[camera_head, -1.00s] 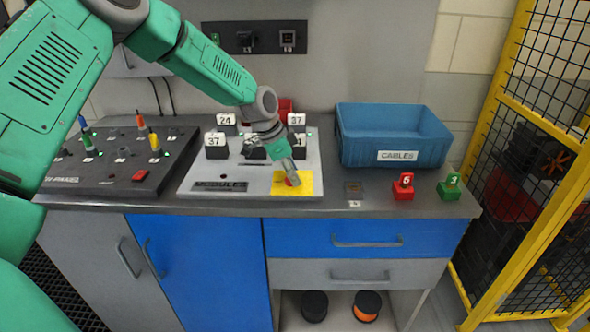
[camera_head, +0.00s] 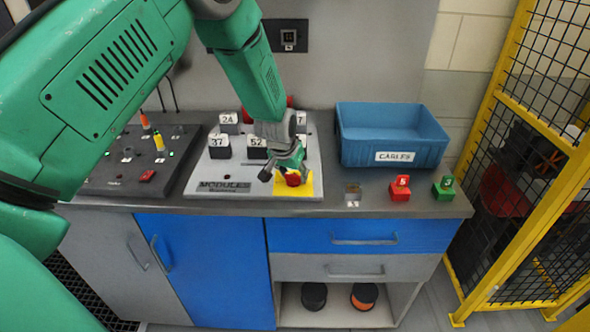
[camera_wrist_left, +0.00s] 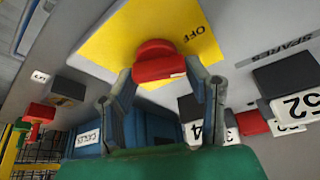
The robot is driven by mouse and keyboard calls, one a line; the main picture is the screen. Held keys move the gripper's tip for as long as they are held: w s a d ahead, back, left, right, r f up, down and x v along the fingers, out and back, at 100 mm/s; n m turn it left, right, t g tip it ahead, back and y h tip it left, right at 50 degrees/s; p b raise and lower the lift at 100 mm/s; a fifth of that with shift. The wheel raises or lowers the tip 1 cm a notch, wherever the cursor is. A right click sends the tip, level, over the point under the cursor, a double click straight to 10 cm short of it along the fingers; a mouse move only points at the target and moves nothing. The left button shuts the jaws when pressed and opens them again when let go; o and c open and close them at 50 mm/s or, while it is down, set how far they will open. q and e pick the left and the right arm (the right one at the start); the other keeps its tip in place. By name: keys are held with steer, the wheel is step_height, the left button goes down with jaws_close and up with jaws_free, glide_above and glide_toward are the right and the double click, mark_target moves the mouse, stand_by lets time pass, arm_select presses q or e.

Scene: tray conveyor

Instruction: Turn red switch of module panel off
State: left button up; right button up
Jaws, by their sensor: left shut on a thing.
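The module panel (camera_head: 232,191) is a light grey board on the bench, with numbered black modules on it. The red switch (camera_head: 293,179) sits on a yellow plate (camera_head: 308,188) at its front right corner. In the left wrist view, the red switch (camera_wrist_left: 159,62) is a round-topped knob, with "OFF" printed on the yellow plate (camera_wrist_left: 115,35) beside it. My left gripper (camera_head: 287,170) reaches down from above and is shut on the switch, one finger on each side. The left gripper (camera_wrist_left: 170,78) partly hides the knob's sides. My right gripper is out of view.
A blue cables bin (camera_head: 392,130) stands right of the panel. A red block (camera_head: 399,188) and a green block (camera_head: 444,188) are at the bench's right front. A dark panel (camera_head: 135,165) with coloured plugs lies left. A yellow fence (camera_head: 490,125) borders the right.

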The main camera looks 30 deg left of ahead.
arm_select(q)
steer(key=n, duration=0.1)
steer(key=n+y, duration=0.1)
steer(key=n, duration=0.1)
steer(key=n+p, duration=0.1)
steer(key=shift+s+f+n+g+y, duration=0.35)
steer(key=shift+n+g+y, duration=0.05)
steer(key=shift+d, duration=0.1)
stand_by(0.3)
steer(key=o, duration=1.2)
steer(key=shift+c, duration=0.2)
steer(key=shift+w+r, duration=0.1)
steer(key=shift+r, duration=0.05)
steer(key=shift+r, duration=0.2)
steer(key=v, duration=1.1)
steer(key=shift+r, duration=0.2)
steer(key=shift+d, duration=0.15)
